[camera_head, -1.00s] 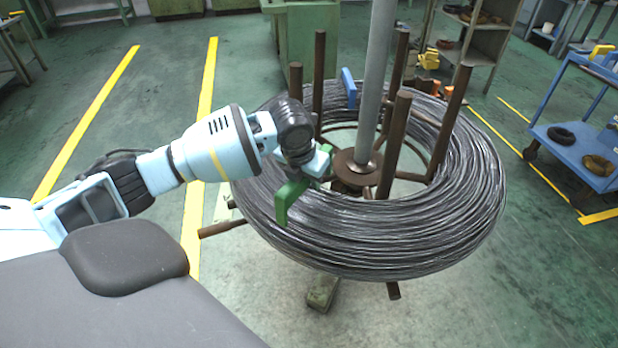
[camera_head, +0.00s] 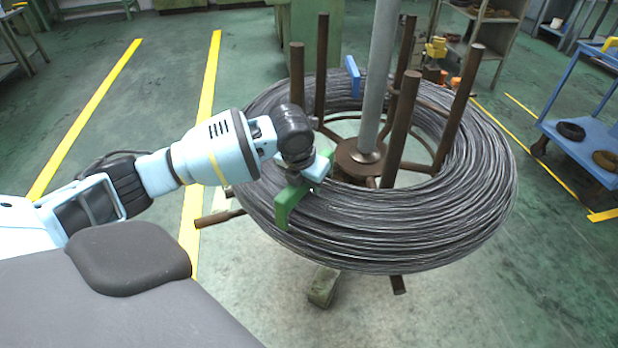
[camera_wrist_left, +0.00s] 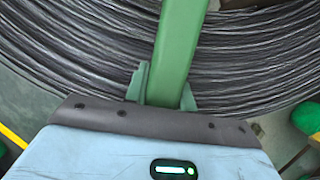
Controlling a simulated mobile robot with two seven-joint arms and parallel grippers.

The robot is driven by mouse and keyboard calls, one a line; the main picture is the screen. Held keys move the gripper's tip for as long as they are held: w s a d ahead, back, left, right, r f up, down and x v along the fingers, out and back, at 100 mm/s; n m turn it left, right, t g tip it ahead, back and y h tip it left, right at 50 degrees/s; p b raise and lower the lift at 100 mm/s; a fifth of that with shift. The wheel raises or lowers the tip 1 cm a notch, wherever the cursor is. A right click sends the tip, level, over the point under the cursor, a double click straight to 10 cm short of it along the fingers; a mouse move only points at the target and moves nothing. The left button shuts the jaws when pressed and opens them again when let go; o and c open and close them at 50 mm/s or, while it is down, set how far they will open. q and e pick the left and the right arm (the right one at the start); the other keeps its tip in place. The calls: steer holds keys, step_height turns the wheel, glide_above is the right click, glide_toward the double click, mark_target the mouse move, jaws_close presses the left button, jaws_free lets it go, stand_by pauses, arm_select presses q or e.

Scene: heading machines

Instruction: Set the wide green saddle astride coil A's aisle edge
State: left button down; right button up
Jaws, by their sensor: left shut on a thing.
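The coil of dark grey wire (camera_head: 420,235) lies on a brown post stand, filling the middle of the head view. My left gripper (camera_head: 312,178) is over the coil's near left part. It is shut on the green saddle (camera_head: 284,208), whose leg hangs down at the coil's left outer side. In the left wrist view the saddle (camera_wrist_left: 180,45) is a green bar between the fingers, with wire strands behind it. I cannot tell whether the saddle touches the wire. My right gripper is not in view.
Brown posts (camera_head: 401,130) and a grey column (camera_head: 378,75) rise inside the coil. A blue saddle-like piece (camera_head: 352,76) sits on the coil's far edge. A blue cart (camera_head: 580,150) stands at the right. Floor at the front right is clear.

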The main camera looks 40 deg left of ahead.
mark_target(308, 197)
arm_select(q)
steer(key=shift+f, duration=0.85)
steer(key=shift+s+d+f+b, duration=0.15)
steer(key=shift+s+f+b, duration=0.3)
steer(key=shift+f, duration=0.4)
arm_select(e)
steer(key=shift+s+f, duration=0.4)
arm_select(q)
steer(key=c, duration=1.1)
jaws_free()
steer(key=shift+d, duration=0.2)
steer(key=shift+w, duration=0.1)
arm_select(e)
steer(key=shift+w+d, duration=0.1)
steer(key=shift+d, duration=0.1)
arm_select(q)
steer(key=shift+a, duration=0.15)
steer(key=shift+r, duration=0.1)
steer(key=v, duration=0.2)
steer(key=p+v, duration=0.1)
steer(key=v, duration=0.2)
steer(key=w+p+v, duration=0.1)
steer(key=v, duration=0.2)
steer(key=shift+s+r, duration=0.1)
steer(key=shift+r, duration=0.25)
steer(key=shift+s+r, duration=0.15)
steer(key=shift+r, duration=0.4)
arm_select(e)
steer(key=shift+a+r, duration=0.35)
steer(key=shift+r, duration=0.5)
